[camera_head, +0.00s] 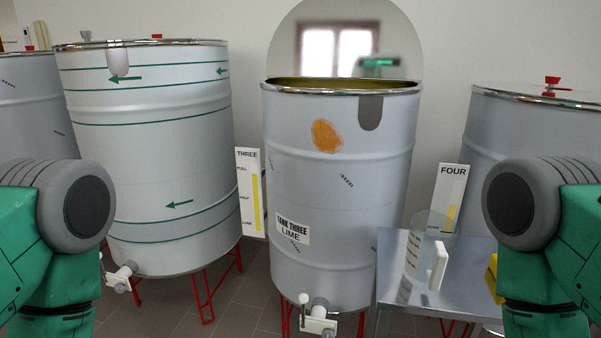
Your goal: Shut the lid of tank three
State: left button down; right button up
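Tank three (335,195) stands in the middle, a grey-white drum with an orange stain and a label reading "TANK THREE LIME". Its round mirror-like lid (285,50) stands upright at the back of the rim, so the tank is open. The lid reflects a window and a green shape. A dark grey patch (370,112) hangs below the rim at the front right. The tank's inside is mostly hidden by the front rim. My green arms show at the left and right edges, but neither gripper is in the picture.
A tank with green bands (165,150) stands to the left, its top closed. Another closed tank (540,130) with a red knob stands right. A metal table (400,285) at front right holds a clear jug (428,245) and a yellow object (492,275). White taps jut out low.

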aim_at(367, 39)
jog(key=i+j+z, duration=0.45)
jog(key=i+j, duration=0.15)
jog(key=j+z, duration=0.15)
jog(key=z, duration=0.25)
jog(key=j+z, duration=0.15)
jog(key=z, duration=0.25)
jog(key=j+z, duration=0.15)
jog(key=z, duration=0.25)
jog(key=k+j+z, duration=0.1)
jog(key=z, duration=0.35)
